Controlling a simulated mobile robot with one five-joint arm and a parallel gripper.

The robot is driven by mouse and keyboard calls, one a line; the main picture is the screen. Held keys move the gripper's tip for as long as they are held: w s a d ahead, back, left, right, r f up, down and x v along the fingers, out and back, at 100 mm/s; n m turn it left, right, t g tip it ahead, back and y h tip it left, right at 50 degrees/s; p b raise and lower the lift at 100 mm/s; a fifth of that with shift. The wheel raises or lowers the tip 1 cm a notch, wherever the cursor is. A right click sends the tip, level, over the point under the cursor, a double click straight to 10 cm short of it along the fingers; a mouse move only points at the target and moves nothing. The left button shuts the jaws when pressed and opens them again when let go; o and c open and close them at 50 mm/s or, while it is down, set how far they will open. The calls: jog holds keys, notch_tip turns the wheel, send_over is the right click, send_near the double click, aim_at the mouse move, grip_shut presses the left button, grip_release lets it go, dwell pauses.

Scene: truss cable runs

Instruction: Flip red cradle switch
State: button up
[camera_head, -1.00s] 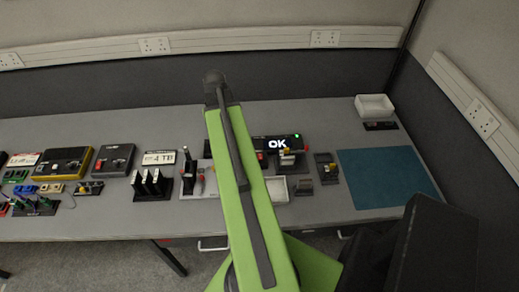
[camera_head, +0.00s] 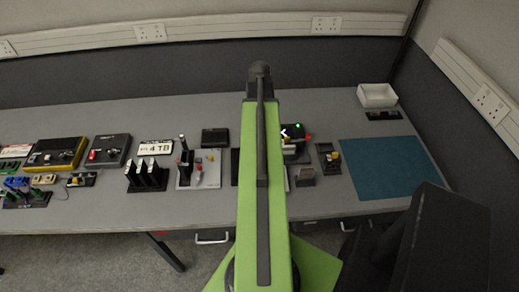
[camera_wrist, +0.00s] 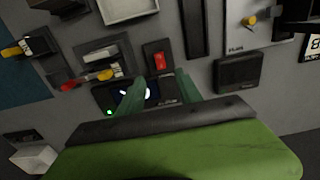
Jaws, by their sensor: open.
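The red switch (camera_wrist: 160,60) sits on a small dark base at the upper middle of the wrist view. In the head view my arm hides it. My gripper (camera_wrist: 160,86) shows in the wrist view as two teal fingers, apart and with nothing between them. The red switch lies just above the gap between the fingertips in that picture; I cannot tell the height between them. A black display unit (camera_wrist: 101,98) with white lettering and a green light is partly behind the left finger.
A device with a red knob (camera_wrist: 68,86) and yellow part is left of the fingers. A black box (camera_wrist: 240,73) is to the right. A white tray (camera_wrist: 128,8) is at the top. In the head view, a teal mat (camera_head: 388,168) lies clear at right.

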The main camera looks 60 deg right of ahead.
notch_tip(320, 180, down, 11)
jog(key=b, duration=0.9)
jog(key=shift+r, duration=0.3)
grip_shut()
